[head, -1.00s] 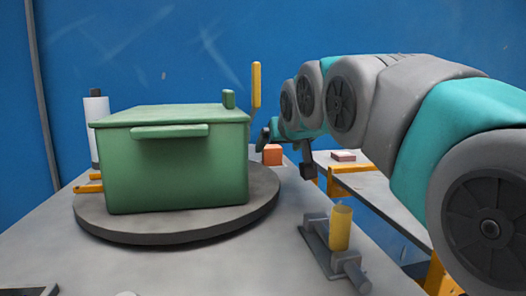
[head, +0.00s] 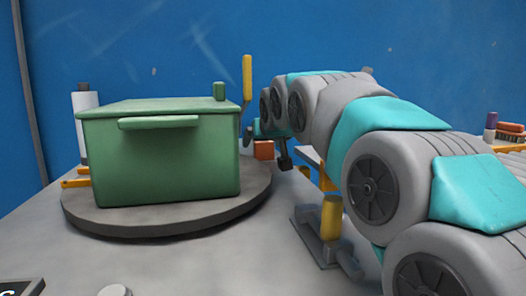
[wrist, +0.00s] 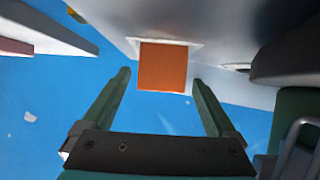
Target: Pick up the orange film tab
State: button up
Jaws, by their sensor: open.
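The orange film tab (wrist: 164,66) shows in the wrist view as an orange square with a pale border, at the edge of the grey table. In the head view the orange piece (head: 264,150) sits behind and to the right of the green box. My gripper (wrist: 161,78) is open and empty. Its two green fingers point toward the tab, one on each side of it in the wrist picture; I cannot tell the remaining distance. In the head view the gripper (head: 250,132) is small and partly hidden behind the box and arm.
A green lidded box (head: 165,165) stands on a round grey turntable (head: 150,226). A yellow upright handle (head: 247,80) rises behind it. A clamp with a yellow cylinder (head: 331,215) stands near my arm. A white roll (head: 84,115) is at left. The front table area is mostly clear.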

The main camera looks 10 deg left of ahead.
jog(key=shift+c, duration=0.4)
grip_shut()
dwell(0.4)
